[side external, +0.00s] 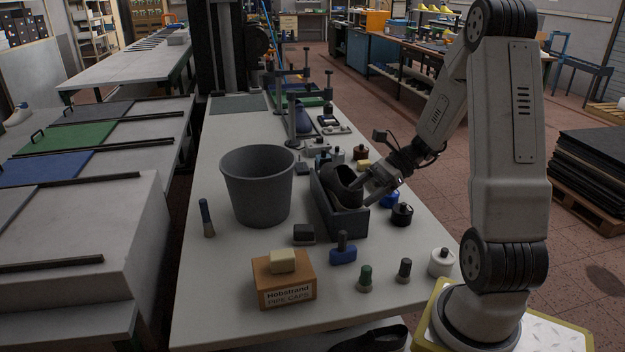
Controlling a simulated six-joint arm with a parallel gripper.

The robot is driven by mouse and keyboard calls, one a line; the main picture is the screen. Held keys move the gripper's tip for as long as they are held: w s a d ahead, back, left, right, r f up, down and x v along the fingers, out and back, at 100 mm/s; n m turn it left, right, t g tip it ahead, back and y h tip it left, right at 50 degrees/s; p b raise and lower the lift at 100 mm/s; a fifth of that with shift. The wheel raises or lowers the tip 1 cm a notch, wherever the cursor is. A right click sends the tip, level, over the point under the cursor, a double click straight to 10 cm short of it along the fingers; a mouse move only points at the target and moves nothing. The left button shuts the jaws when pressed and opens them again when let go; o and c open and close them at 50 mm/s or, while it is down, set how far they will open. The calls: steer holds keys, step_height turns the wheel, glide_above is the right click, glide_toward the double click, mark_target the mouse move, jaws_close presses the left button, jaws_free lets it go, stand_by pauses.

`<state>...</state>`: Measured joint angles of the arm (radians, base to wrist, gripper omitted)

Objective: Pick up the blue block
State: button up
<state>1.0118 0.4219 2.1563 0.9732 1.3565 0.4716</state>
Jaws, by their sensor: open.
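My gripper (368,190) is open, low over the right side of a dark grey open-topped box (345,223). A black shoe-like object (342,184) stands in the box beside the fingers. I cannot tell whether the fingers touch it. A small blue block-like piece (343,256) with a dark upright knob lies on the table in front of the box, apart from my gripper. Another blue object (390,198), partly hidden, sits right of the box behind a black jar. I cannot tell for certain which blue thing is the block.
A grey bucket (257,190) stands left of the box. A cardboard box (284,282) with a cream block (282,261) on top is at the front. A dark brush-like block (304,234), a white jar (441,262) and small bottles surround the area. The table's left front (215,285) is clear.

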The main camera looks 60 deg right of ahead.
steer(key=d+m+t, duration=0.1)
steer(key=d+m, duration=0.1)
glide_toward(337, 250)
step_height(337, 250, up, 2)
steer(key=a, duration=0.2)
steer(key=shift+w+r+t, duration=0.1)
steer(key=shift+w+t, duration=0.2)
steer(key=shift+t, duration=0.1)
steer(key=shift+x, duration=1.25)
steer(key=shift+w+a, duration=0.1)
steer(key=shift+w, duration=0.05)
steer(key=shift+x, duration=2.45)
steer(key=shift+w, duration=0.15)
steer(key=shift+r, duration=0.1)
